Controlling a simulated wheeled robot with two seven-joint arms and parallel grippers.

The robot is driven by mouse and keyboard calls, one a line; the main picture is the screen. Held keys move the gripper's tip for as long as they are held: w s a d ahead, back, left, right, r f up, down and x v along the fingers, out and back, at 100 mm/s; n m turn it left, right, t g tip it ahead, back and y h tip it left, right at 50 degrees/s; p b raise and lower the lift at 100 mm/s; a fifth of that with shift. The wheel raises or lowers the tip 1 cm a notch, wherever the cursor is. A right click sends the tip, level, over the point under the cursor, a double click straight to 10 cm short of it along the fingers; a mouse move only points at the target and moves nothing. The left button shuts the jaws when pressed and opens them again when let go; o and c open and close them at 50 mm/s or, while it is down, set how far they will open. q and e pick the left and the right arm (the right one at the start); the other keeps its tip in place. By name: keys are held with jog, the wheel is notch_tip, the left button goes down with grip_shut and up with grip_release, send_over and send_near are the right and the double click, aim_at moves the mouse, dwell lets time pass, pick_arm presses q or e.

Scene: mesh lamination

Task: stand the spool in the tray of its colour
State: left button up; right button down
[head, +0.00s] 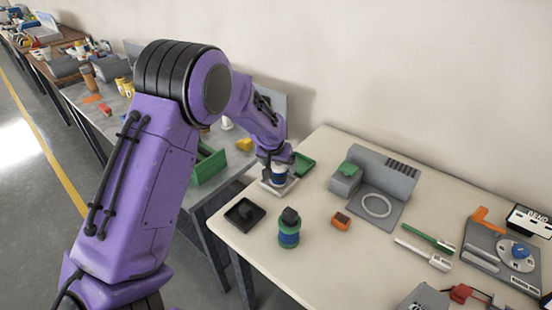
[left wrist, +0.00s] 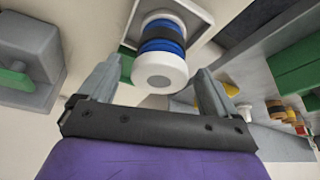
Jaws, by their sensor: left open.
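The spool with white ends and blue and black bands (left wrist: 162,45) stands upright in the white tray (left wrist: 196,14) in the left wrist view. In the head view the spool (head: 279,174) is partly covered by my left gripper, and the white tray (head: 279,189) shows around its foot. My left gripper (left wrist: 158,82) is open, with one finger on each side of the spool's white end and visible gaps between. A green tray (head: 304,163) lies just behind and right. A black tray (head: 231,215) with a dark piece in it lies in front, to the left. My right gripper is not in view.
A blue and green spool-like piece with a black top (head: 289,235) stands nearby. An orange block (head: 341,221) and a grey machine (head: 376,179) stand to the right. A second bench with a green bin (head: 209,166) is on the left, past the table edge.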

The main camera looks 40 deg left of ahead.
pick_arm(q)
jog(key=v, duration=0.7)
jog(key=shift+s+r+b, duration=0.25)
jog(key=shift+r+b, duration=0.05)
